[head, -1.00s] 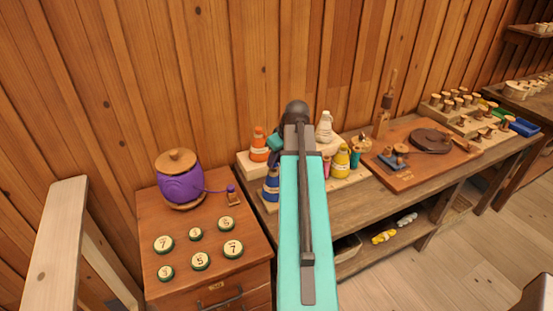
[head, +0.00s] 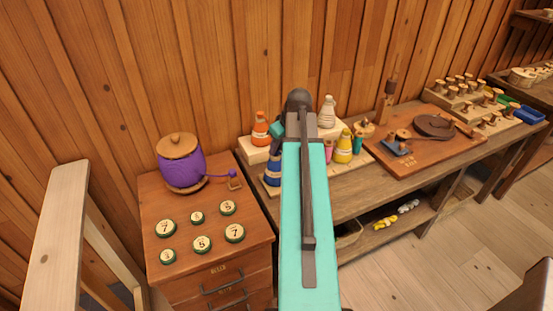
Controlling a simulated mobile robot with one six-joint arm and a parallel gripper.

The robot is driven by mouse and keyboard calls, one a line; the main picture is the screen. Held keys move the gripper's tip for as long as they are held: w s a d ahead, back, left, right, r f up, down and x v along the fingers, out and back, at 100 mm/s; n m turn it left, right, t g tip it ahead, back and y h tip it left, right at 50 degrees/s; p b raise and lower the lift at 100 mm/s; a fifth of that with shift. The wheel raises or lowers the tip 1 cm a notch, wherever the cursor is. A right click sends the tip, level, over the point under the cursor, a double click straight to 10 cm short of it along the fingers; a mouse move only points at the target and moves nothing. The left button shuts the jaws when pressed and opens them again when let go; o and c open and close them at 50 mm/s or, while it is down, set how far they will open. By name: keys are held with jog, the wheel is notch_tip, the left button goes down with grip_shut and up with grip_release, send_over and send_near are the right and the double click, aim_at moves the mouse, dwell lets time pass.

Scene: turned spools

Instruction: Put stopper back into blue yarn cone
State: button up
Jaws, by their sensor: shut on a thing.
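The blue yarn cone (head: 272,170) stands at the left front of the cone group on the bench, partly covered by my arm. Its top is close to my wrist, and I cannot make out whether its opening is bare. My teal arm reaches up the middle of the head view, and its dark wrist is above and just right of the blue cone. My gripper's fingers are hidden behind the arm. I cannot see a stopper for the blue cone.
Orange (head: 260,130), white (head: 327,112) and yellow (head: 344,147) cones stand nearby on a pale stepped rack. A purple jar (head: 181,162) and several numbered discs are on the left cabinet (head: 207,285). A brown board (head: 400,165) with tools lies right.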

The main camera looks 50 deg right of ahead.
jog(key=shift+f, duration=0.3)
jog(key=o, duration=1.5)
notch_tip(320, 180, up, 9)
jog(key=p, duration=0.5)
jog(key=shift+w, duration=0.1)
